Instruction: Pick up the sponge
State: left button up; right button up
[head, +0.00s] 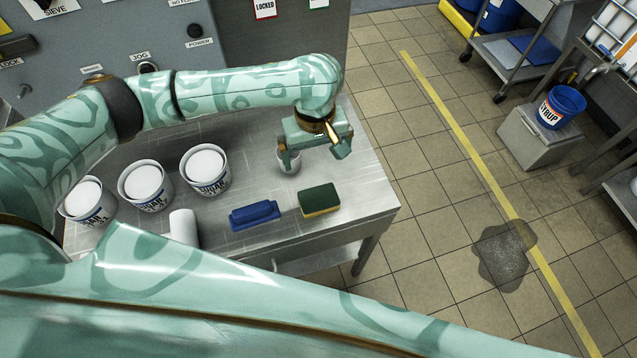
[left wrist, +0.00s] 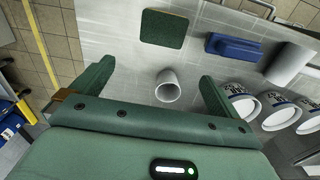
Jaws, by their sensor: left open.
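The sponge (head: 319,200), green on top with a yellow side, lies flat on the steel table near its front right edge. In the left wrist view the sponge (left wrist: 164,28) shows its green face beyond my fingers. My left gripper (head: 312,160) is open and empty, above the table and behind the sponge, apart from it. In the left wrist view its two fingers (left wrist: 158,85) are spread, with a small white cup (left wrist: 167,88) in view between them. The cup (head: 289,163) stands on the table, partly covered by a finger. My right gripper is not in view.
A blue brush-like block (head: 254,215) lies just left of the sponge. A white roll (head: 184,228) and three labelled white tubs (head: 205,171) stand further left on the steel table (head: 365,190). A control panel (head: 130,40) rises behind. Open tiled floor with a dark puddle (head: 503,255) lies right.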

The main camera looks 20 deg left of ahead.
pick_arm(q)
jog(key=b, duration=0.3)
send_near(317, 193)
jog(key=f, duration=0.2)
jog(key=f+b, duration=0.1)
jog(key=f, duration=0.1)
jog(key=shift+w+a+f, duration=0.1)
jog(key=shift+w+a, duration=0.05)
jog(key=shift+w, duration=0.05)
jog(key=shift+f+b, duration=0.35)
jog(key=f+b, duration=0.1)
jog(key=f, duration=0.1)
jog(key=f+b, duration=0.1)
jog(key=f, duration=0.2)
jog(key=shift+s+d+b, duration=0.15)
jog(key=shift+d+b, duration=0.1)
jog(key=shift+b, duration=0.15)
jog(key=shift+r, duration=0.1)
jog(key=shift+c, duration=0.7)
jog(key=c, duration=0.7)
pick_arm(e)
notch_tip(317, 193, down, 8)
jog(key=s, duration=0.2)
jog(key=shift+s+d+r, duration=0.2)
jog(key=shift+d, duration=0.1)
